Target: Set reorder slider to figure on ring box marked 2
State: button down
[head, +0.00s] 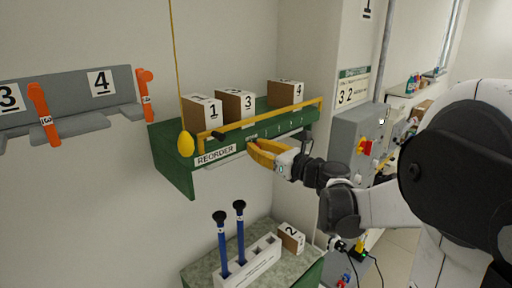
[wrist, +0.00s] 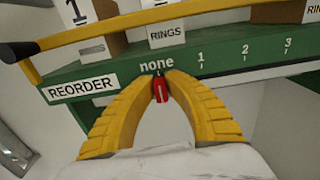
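The red reorder slider (wrist: 160,90) sits under the word "none" on the green shelf's front edge. The scale there reads none, 1, 2, 3 to the right, with further marks out of view. My gripper (head: 250,147) is at this edge. In the wrist view its yellow fingertips (wrist: 160,76) close on both sides of the slider. The box marked 2 (head: 291,238) stands on the lower stand at the right; I cannot read any figure on it beyond the 2.
Boxes marked 1 (head: 204,111), 3 (head: 236,104) and 4 (head: 287,95) stand on the green shelf (head: 173,160) behind a yellow rail (head: 262,118). A white rack (head: 248,262) with blue rods is below. A yellow pull knob (head: 186,145) hangs left.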

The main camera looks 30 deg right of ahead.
jog(key=w+d+b, duration=0.1)
jog(key=d, duration=0.2)
jog(key=w+d, duration=0.1)
jog(key=d, duration=0.3)
jog(key=w+d+b, duration=0.1)
jog(key=d, duration=0.3)
jog(key=shift+w+d+b, duration=0.25)
jog(key=shift+w+b, duration=0.05)
jog(key=shift+w, duration=0.05)
jog(key=c, duration=1.4)
grip_release()
jog(key=shift+a, duration=0.1)
send_near(279, 133)
jog(key=v, duration=0.4)
